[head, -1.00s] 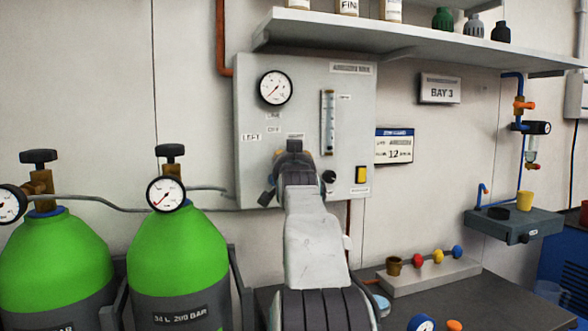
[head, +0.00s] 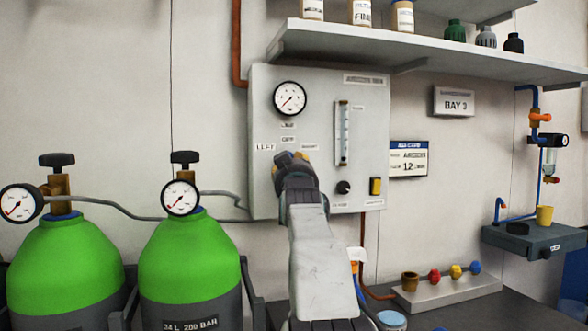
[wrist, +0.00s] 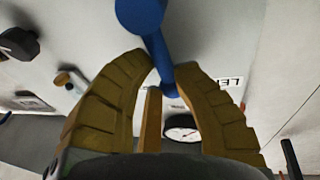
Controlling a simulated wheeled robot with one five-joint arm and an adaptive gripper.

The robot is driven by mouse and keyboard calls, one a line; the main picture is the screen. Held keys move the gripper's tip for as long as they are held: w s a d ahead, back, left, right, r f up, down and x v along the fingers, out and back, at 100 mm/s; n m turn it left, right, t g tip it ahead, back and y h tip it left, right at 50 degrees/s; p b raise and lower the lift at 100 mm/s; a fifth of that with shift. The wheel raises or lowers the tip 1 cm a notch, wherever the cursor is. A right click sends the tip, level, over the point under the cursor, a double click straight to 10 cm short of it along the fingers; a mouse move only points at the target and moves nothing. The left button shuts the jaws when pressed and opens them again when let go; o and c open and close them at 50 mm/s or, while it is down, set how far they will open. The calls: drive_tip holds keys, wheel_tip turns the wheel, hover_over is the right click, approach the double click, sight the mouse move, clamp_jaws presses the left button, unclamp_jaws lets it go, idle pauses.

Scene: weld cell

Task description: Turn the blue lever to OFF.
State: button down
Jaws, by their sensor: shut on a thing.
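The blue lever (wrist: 155,50) shows in the wrist view. Its round hub (wrist: 140,14) is at the top edge and its rod runs down between my fingers, roughly in line with the panel's gauge (wrist: 182,128). My gripper (wrist: 168,78) is shut on the rod near its tip. In the head view my gripper (head: 288,160) is against the grey panel (head: 262,200), just below the OFF label (head: 288,139), between LEFT (head: 265,147) and RIGHT (head: 309,147). There the lever is hidden behind my gripper. In the wrist view my fingers hide the OFF label.
A black knob (head: 343,187) and a yellow switch (head: 375,187) sit right of my gripper on the panel. A shelf (head: 420,58) overhangs above. Green cylinders (head: 190,265) stand at left. A bench (head: 470,311) with small coloured valves is below right.

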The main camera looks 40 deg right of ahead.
drive_tip(key=shift+w+d+f, duration=0.1)
drive_tip(key=shift+f, duration=0.15)
drive_tip(key=c, duration=1.5)
unclamp_jaws()
drive_tip(key=shift+o, duration=1)
drive_tip(key=shift+d, duration=0.15)
drive_tip(key=shift+o, duration=1.4)
drive_tip(key=shift+w, duration=0.1)
drive_tip(key=shift+r, duration=0.1)
drive_tip(key=shift+a, duration=0.2)
drive_tip(key=v, duration=1.2)
drive_tip(key=shift+d, duration=0.1)
